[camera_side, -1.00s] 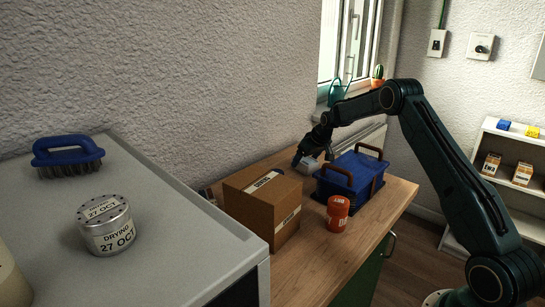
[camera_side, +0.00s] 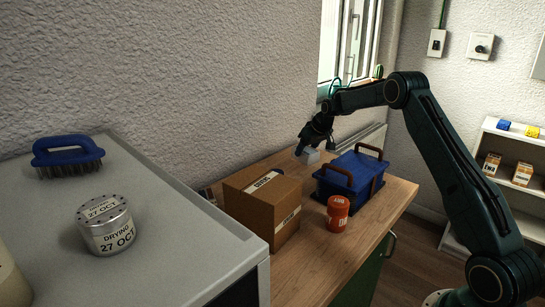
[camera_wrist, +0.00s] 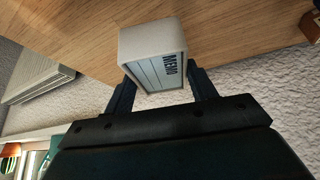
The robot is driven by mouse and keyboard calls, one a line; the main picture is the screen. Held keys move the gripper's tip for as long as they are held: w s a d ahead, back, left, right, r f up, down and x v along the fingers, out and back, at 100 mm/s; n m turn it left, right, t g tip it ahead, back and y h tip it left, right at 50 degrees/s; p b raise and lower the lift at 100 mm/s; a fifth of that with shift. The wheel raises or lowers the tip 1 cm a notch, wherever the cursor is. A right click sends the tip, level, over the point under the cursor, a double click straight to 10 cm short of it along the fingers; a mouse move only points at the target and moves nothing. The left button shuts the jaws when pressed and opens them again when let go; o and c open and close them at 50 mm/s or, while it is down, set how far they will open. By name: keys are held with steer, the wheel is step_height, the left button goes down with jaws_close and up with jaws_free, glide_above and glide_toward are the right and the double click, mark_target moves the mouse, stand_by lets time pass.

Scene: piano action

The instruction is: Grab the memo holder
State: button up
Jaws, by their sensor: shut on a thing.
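The memo holder (camera_wrist: 152,48) is a pale grey-white block with a lined label reading MEMO. In the wrist view it sits between the two dark fingers of my gripper (camera_wrist: 160,80), which is shut on it.
A blue toolbox (camera_side: 349,176) with brown handles stands just right of the memo holder. A cardboard box (camera_side: 262,207) stands to the left and an orange-red canister (camera_side: 337,213) in front. The wall is close behind; the wooden top (camera_side: 312,262) is clear at the front.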

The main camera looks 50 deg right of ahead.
mark_target(307, 151)
step_height(307, 151, up, 16)
stand_by(0.5)
steer(key=shift+r, duration=0.1)
stand_by(0.4)
